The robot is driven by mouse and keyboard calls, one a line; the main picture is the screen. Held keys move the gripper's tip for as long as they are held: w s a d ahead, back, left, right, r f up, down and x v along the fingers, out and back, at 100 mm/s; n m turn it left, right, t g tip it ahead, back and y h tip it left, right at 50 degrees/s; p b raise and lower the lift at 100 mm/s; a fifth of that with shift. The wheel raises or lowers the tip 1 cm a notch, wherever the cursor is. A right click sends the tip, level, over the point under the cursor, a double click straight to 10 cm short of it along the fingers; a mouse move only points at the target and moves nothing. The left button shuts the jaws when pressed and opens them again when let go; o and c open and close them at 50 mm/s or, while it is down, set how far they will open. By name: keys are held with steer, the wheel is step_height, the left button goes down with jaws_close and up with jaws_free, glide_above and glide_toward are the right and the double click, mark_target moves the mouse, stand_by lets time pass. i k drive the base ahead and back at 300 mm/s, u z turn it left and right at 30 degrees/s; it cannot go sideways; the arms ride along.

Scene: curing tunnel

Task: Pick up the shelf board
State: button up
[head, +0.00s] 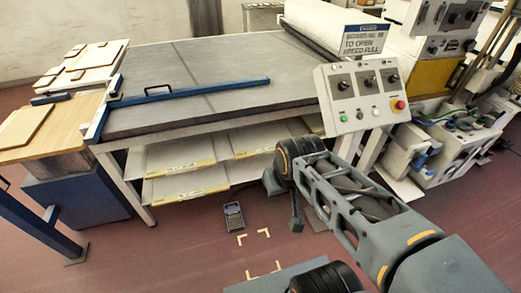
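Several flat boards are in view, and I cannot tell which one is the shelf board. A light wooden board (23,126) lies on a wooden table top (62,122) at the left. Pale boards with small brown pieces on them (82,68) lie at the upper left. Flat panels with yellow-labelled front edges (186,185) lie on the rack under the large grey table. My gripper (294,213) hangs at the end of my arm in front of that rack, apart from all the boards. It is small and partly hidden by my arm, so its opening is unclear.
The large grey table (210,62) has a blue bar with a handle (180,93) across it. A control panel (361,91) stands at its right corner. A small grey device (233,217) and L-shaped floor marks (263,233) lie on the red floor. A blue post stands at far left.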

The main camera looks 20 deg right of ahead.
mark_target(263, 140)
steer(key=k, duration=0.3)
steer(key=u, duration=1.1)
steer(key=i, duration=1.75)
steer(key=z, duration=1.4)
steer(key=i, duration=0.35)
steer(key=z, duration=0.35)
